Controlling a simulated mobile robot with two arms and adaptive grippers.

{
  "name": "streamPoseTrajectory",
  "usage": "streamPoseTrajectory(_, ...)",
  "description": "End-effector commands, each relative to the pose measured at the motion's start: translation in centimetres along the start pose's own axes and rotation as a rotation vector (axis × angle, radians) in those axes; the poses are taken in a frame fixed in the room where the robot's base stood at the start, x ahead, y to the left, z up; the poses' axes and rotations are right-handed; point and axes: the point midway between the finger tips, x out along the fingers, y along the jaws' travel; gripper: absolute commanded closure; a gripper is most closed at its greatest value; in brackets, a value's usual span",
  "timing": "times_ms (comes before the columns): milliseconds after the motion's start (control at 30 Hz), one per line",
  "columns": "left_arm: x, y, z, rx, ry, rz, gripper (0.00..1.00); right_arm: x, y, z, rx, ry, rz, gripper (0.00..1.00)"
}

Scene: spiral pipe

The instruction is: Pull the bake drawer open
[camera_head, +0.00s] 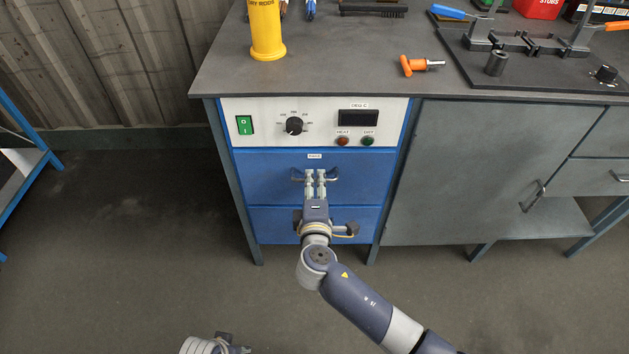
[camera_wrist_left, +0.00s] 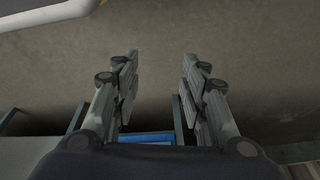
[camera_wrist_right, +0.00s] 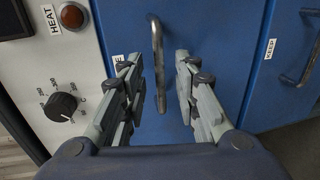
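The bake drawer (camera_head: 270,172) is the upper blue drawer in the cabinet under the bench. It looks shut, its front level with the drawer below. Its metal handle (camera_wrist_right: 157,60) shows in the right wrist view, in line with the gap between my right gripper's fingers. My right gripper (camera_wrist_right: 158,62) is open, one finger on each side of the handle, with visible gaps to it. In the head view the right gripper (camera_head: 315,175) covers the handle's middle. My left gripper (camera_wrist_left: 158,62) is open and empty above the floor; only part of its arm shows in the head view.
A lower blue drawer (camera_head: 270,222) labelled KEEP has its own handle (camera_wrist_right: 302,72). Above is a control panel (camera_head: 265,112) with a dial (camera_head: 294,126). The floor in front is clear.

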Motion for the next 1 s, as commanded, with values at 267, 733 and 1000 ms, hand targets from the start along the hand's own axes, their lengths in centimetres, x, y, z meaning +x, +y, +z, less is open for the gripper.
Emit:
streamPoseTrajectory(267, -1.1, -0.1, -0.6, -0.001, 0.008, -0.001, 0.6, 2.1, 0.0, 0.0, 0.001, 0.001, 0.0, 0.71)
streamPoseTrajectory(733, -1.2, -0.1, -0.6, -0.001, 0.007, -0.001, 0.6, 2.2, -0.1, 0.0, 0.001, 0.001, -0.001, 1.0)
streamPoseTrajectory(1000, -1.2, -0.1, -0.7, -0.001, 0.008, -0.001, 0.6, 2.2, -0.1, 0.0, 0.001, 0.001, -0.002, 1.0)
